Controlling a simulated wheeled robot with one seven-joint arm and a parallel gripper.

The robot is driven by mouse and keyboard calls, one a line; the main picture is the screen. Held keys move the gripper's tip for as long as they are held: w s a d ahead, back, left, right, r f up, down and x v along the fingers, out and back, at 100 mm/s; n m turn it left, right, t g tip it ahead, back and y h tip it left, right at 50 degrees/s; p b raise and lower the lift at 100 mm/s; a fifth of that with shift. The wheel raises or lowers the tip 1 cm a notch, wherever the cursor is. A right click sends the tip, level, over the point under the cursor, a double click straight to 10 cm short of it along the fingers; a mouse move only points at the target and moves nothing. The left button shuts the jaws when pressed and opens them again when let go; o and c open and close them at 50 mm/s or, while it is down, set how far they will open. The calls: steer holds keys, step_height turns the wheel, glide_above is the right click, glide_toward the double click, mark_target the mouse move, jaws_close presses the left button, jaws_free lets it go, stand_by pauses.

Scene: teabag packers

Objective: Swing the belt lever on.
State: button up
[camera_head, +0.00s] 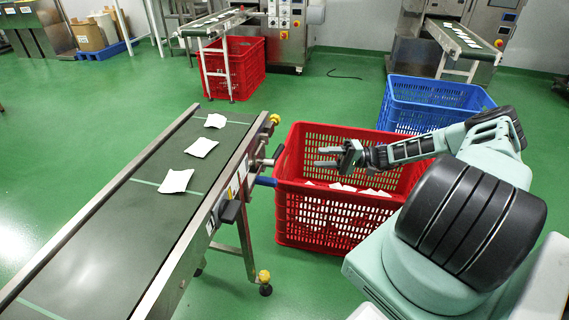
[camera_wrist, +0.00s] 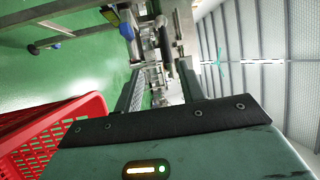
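The conveyor belt (camera_head: 95,240) carries several white packets, one of them a packet (camera_head: 176,181) in the middle of the belt. On its right side rail are a red-ended handle (camera_head: 277,155) and a blue-ended handle (camera_head: 265,181); I cannot tell for sure which is the belt lever. A blue grip (camera_wrist: 126,31) shows at the top of the wrist view. My gripper (camera_head: 322,157) is open and empty, above the red crate, to the right of the handles and apart from them. Its fingertips point left, toward the rail.
The red crate (camera_head: 335,228) with several white packets stands right of the conveyor, under my gripper; its edge fills the wrist view's left (camera_wrist: 50,135). A blue crate (camera_head: 430,92) is behind it. Another red crate (camera_head: 232,68) and machines stand at the back. Green floor is clear at left.

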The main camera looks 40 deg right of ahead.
mark_target(275, 155)
steer(key=r+b+x, duration=0.1)
steer(key=x, duration=1.5)
steer(key=shift+w, duration=0.4)
steer(key=shift+t, duration=0.4)
jaws_close()
